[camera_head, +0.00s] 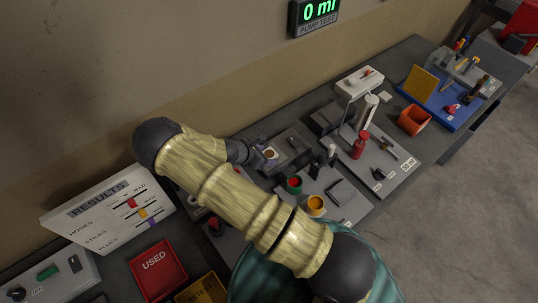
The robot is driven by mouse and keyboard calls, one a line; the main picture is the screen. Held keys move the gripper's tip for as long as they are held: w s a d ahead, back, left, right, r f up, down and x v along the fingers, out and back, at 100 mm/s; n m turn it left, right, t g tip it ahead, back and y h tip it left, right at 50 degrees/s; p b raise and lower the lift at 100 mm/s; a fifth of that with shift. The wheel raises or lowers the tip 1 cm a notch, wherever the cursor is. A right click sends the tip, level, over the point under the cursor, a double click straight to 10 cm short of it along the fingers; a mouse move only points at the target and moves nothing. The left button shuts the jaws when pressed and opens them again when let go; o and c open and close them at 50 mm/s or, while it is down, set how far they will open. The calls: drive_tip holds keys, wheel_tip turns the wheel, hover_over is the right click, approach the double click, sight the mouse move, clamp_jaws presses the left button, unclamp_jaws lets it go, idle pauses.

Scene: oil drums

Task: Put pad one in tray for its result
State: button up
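My gripper (259,155) is small and dark at the end of my yellow arm, over the middle of the bench. A small pale pad with a brown round spot (270,153) is right at its tip; I cannot tell whether the fingers hold it, or which pad it is. A red tray marked USED (158,268) is at the lower left. A yellow tray (203,291) beside it is cut off, and its label is only partly readable. A white RESULTS board (108,208) stands behind them, with coloured markers on its lines.
An orange pot (316,206), a green pot with red inside (294,184) and a red bottle (360,144) stand right of my arm. A switch box (48,279) is at the far left. An orange bin (413,120) and a blue tray (440,103) are farther right. My arm hides the bench's middle.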

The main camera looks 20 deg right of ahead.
drive_tip(key=c, duration=0.8)
drive_tip(key=shift+c, duration=0.2)
drive_tip(key=shift+r, duration=0.1)
wheel_tip(320, 180, up, 10)
drive_tip(key=b, duration=0.2)
drive_tip(key=shift+b, duration=0.35)
